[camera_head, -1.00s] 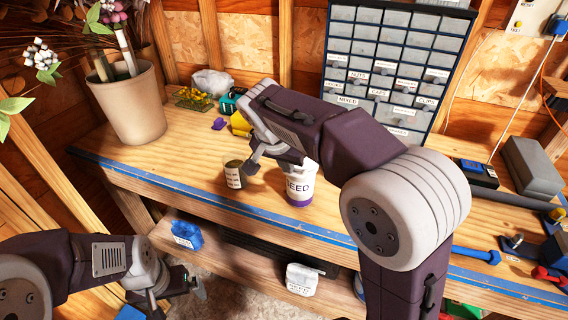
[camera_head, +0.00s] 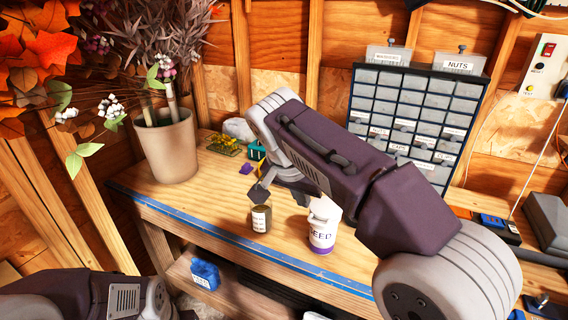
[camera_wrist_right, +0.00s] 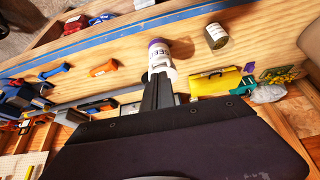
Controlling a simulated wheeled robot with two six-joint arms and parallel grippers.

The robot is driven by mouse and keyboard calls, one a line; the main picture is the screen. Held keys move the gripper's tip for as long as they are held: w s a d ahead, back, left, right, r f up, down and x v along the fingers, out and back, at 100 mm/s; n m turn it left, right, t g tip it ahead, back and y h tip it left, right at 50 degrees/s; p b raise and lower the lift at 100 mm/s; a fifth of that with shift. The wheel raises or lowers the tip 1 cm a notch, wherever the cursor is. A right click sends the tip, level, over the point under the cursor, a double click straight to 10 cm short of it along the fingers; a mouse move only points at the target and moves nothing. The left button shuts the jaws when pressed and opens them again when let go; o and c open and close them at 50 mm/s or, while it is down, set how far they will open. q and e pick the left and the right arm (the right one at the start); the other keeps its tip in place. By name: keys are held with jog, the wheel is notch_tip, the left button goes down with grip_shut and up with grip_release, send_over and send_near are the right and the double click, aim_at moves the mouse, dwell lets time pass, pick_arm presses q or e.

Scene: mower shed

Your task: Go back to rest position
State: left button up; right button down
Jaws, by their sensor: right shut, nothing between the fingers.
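My right gripper (camera_head: 260,193) is shut and empty above the workbench (camera_head: 200,215), behind and left of a white jar with a purple base and a "SEED" label (camera_head: 322,232). A dark labelled tin (camera_head: 261,219) stands left of the jar, below the gripper. In the right wrist view, the closed fingers (camera_wrist_right: 159,80) overlap the jar (camera_wrist_right: 160,52) in the picture; I cannot tell the gap. The tin (camera_wrist_right: 215,36) stands clear there. My left arm shows only at the lower left of the head view; its fingers are out of frame.
A beige flower pot (camera_head: 166,146) stands on the bench's left end. A drawer cabinet (camera_head: 412,120) stands at the back. A yellow box (camera_wrist_right: 216,81) lies near my right fingers. A blue item (camera_head: 205,274) sits on the lower shelf.

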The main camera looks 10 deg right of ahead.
jog(key=s+d+f+m+g, duration=0.1)
jog(key=s+d+f+g, duration=0.35)
jog(key=d+f, duration=0.65)
jog(key=s+a+f+n+y, duration=0.1)
jog(key=s+f+n, duration=0.3)
jog(key=f, duration=0.4)
jog(key=s+a+f+n+t+y, duration=0.1)
jog(key=s+a+f+n+y, duration=0.1)
jog(key=s+f, duration=0.3)
notch_tip(320, 180, down, 4)
jog(key=shift+a+r+n, duration=0.15)
jog(key=shift+a+n, duration=0.3)
jog(key=shift+n, duration=0.45)
